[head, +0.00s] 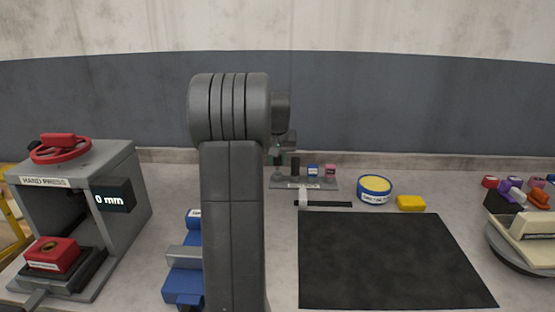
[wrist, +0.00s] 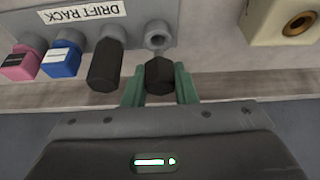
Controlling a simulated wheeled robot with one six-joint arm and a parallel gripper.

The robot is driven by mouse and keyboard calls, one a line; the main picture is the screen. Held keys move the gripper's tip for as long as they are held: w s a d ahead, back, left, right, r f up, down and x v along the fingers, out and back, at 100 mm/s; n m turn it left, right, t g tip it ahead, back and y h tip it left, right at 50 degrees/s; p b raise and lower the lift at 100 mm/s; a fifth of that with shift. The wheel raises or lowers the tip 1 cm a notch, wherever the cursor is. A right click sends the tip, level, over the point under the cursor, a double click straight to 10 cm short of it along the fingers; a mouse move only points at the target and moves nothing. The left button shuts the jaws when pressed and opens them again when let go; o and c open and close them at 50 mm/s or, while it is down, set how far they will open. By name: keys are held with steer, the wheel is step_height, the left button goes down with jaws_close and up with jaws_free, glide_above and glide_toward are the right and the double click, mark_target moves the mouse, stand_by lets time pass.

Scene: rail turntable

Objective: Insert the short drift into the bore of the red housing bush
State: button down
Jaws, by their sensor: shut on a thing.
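My gripper (wrist: 160,88) has its green fingers shut on a black six-sided drift (wrist: 160,72), seen nearly end-on in the wrist view. I take it as the short drift, though its length cannot be told. It is beside an empty grey socket of the drift rack (wrist: 190,12) and looks clear of it. In the head view my gripper (head: 281,158) is at the rack's left end, partly hidden by my arm. The red housing bush (head: 52,256) sits on the hand press bed at the left, its round bore facing up.
The hand press (head: 120,165) has a red wheel and a display reading 0 mm. Black, blue and pink drifts stand in the rack. A hammer (head: 325,204), yellow-topped tin (head: 375,188) and yellow block (head: 411,203) lie near the black mat (head: 390,260), which is clear. A blue fixture (head: 184,275) stands beside my arm.

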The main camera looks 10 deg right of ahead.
steer(key=shift+r+p, duration=1.8)
steer(key=shift+r, duration=0.25)
steer(key=shift+r, duration=0.1)
step_height(320, 180, up, 5)
steer(key=p, duration=0.4)
steer(key=shift+p, duration=0.3)
